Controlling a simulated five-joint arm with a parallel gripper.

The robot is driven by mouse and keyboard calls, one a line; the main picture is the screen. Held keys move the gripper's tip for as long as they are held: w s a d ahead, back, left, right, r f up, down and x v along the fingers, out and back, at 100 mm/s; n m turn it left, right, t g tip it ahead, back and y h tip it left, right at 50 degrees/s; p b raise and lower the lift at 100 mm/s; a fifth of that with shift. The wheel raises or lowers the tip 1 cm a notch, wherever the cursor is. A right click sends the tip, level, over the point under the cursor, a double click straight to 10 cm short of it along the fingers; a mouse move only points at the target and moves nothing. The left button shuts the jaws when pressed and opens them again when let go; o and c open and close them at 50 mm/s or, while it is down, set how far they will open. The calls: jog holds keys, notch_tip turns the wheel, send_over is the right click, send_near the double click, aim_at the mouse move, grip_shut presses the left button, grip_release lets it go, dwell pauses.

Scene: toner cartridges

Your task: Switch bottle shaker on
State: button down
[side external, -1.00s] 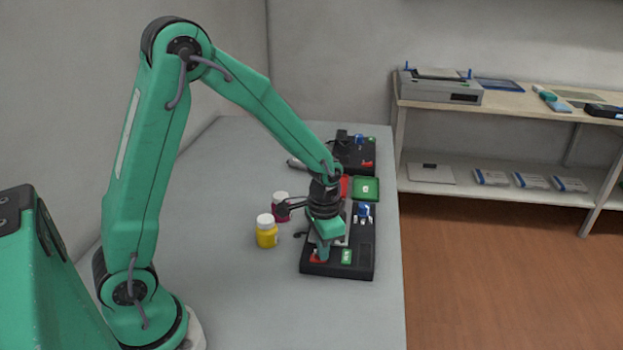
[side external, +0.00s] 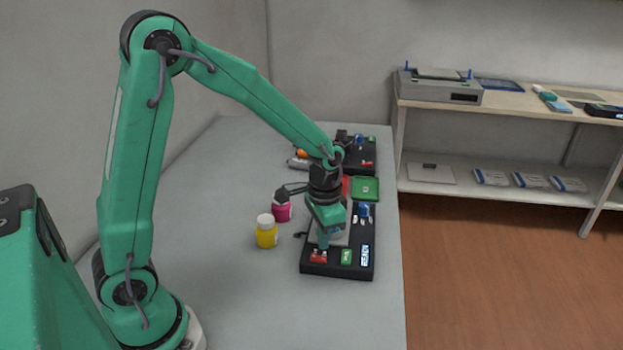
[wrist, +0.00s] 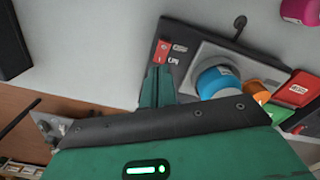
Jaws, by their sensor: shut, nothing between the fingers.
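The bottle shaker (side external: 310,268) is a black unit near the table's right edge, with a grey platform. Its red switch (side external: 318,256) is at the front left corner, beside a green button (side external: 346,257) and a display (side external: 365,255) that shows lit text. My gripper (side external: 323,245) is shut and empty, pointing down just above the red switch. In the wrist view the fingers of my gripper (wrist: 157,72) end close to the red switch (wrist: 161,52); I cannot tell whether they touch it. A blue-capped bottle (wrist: 217,80) and an orange one (wrist: 256,90) show by the platform.
A yellow bottle (side external: 266,236) and a magenta bottle (side external: 281,211) stand left of the shaker. Behind it lie a green tray (side external: 366,189) and a second black device (side external: 357,152). The left of the table is clear. A shelf (side external: 500,102) stands at the right.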

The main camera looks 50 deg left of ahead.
aim_at(322, 259)
jog(key=shift+r, duration=1.75)
jog(key=shift+r, duration=0.1)
jog(key=s+r+n+t, duration=0.3)
jog(key=s+r+t, duration=0.2)
jog(key=s+r, duration=0.8)
jog(key=shift+s+a+t, duration=0.3)
jog(key=shift+s+a, duration=0.1)
jog(key=shift+s, duration=0.8)
